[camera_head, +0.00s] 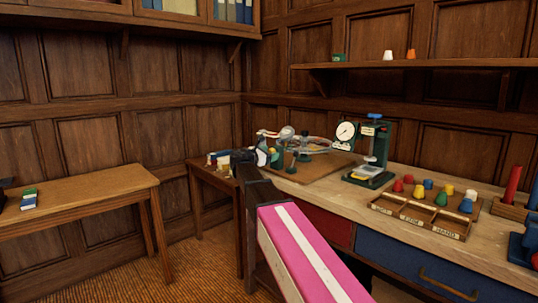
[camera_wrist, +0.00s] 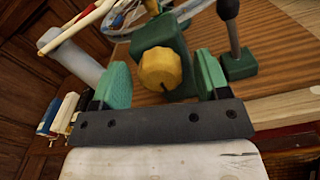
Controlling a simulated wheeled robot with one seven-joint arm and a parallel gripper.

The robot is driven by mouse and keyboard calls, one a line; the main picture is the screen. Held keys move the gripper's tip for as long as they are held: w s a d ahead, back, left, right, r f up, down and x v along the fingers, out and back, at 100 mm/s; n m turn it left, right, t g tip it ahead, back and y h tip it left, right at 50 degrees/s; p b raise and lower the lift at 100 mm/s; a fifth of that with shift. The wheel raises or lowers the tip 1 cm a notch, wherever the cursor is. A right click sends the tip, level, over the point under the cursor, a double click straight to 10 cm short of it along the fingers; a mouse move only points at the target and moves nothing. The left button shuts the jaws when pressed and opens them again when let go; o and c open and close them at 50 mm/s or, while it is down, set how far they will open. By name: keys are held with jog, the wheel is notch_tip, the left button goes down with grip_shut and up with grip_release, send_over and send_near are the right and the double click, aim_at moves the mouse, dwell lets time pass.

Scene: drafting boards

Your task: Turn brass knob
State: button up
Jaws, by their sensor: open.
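The brass knob (camera_wrist: 159,69) shows in the wrist view as a yellow, ridged knob on the front of a dark green machine block (camera_wrist: 160,35). My gripper (camera_wrist: 163,62) is open, with one green-padded finger on each side of the knob. Gaps show between the knob and both pads; I cannot tell how deep the knob sits between them. In the head view my gripper (camera_head: 245,158) is by the left end of the workbench, near the green machine (camera_head: 300,143). The knob cannot be made out there.
A dark rod with a round top (camera_wrist: 230,35) stands right of the knob in the wrist view. On the workbench (camera_head: 400,237) are a dial gauge stand (camera_head: 372,158) and a sorting tray (camera_head: 413,225) with coloured pieces. A wooden table (camera_head: 85,190) stands left, with clear floor between.

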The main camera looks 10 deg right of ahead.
jog(key=c, duration=0.9)
jog(key=shift+c, duration=0.2)
jog(key=shift+m, duration=0.5)
jog(key=shift+s+f+m, duration=0.1)
jog(key=shift+m, duration=8.2)
jog(key=o, duration=0.9)
